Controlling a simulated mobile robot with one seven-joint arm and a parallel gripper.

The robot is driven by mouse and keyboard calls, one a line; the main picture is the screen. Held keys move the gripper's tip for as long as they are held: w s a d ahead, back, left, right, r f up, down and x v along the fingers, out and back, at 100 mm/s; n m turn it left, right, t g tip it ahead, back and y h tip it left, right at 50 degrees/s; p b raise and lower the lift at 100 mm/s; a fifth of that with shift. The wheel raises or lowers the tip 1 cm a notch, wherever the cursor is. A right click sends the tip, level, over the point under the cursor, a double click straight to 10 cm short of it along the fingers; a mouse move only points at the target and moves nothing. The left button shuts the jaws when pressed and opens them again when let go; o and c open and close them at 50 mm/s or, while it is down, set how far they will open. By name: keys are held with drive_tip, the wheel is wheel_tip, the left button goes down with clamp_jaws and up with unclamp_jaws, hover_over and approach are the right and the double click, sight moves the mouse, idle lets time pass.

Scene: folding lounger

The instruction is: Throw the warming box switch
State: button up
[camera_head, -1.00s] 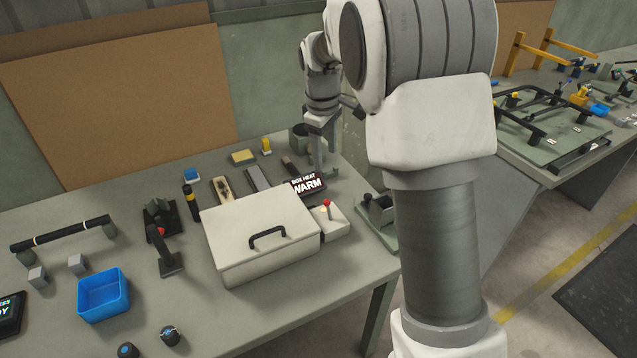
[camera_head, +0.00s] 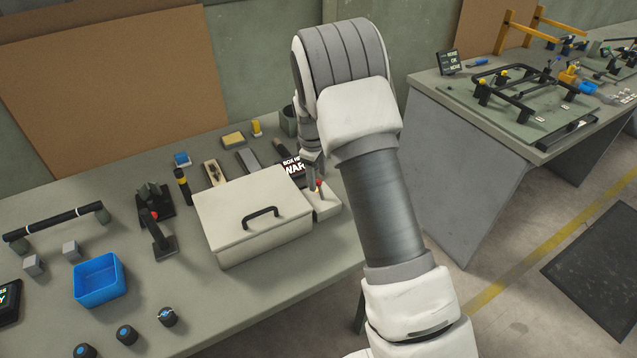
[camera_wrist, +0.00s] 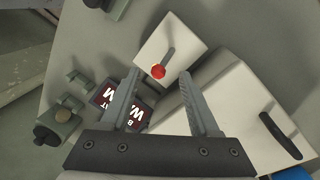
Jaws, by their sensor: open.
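The warming box (camera_head: 245,225) is a pale box with a dark handle on its lid, and the lid is closed. At its right end stands a small pale switch box (camera_head: 325,205) with a red-tipped lever (camera_head: 319,184). In the wrist view the switch box (camera_wrist: 160,40) carries the grey lever with its red knob (camera_wrist: 158,72). My gripper (camera_wrist: 161,74) is open, and the knob shows between its two fingertips. Whether the fingers touch it I cannot tell. In the head view my gripper (camera_head: 314,180) is just above the switch box, partly hiding it.
A dark sign (camera_head: 292,166) reading box heat and warm stands behind the switch box, partly hidden by my gripper. A blue tray (camera_head: 99,281), black clamp parts (camera_head: 152,203) and several small items lie on the bench. A second bench (camera_head: 520,105) stands to the right.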

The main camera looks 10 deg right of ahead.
sight(318, 181)
drive_tip(key=shift+w+d+f, duration=0.1)
drive_tip(key=shift+f, duration=0.85)
drive_tip(key=shift+w+d+f, duration=0.1)
drive_tip(key=shift+f, duration=0.85)
clamp_jaws()
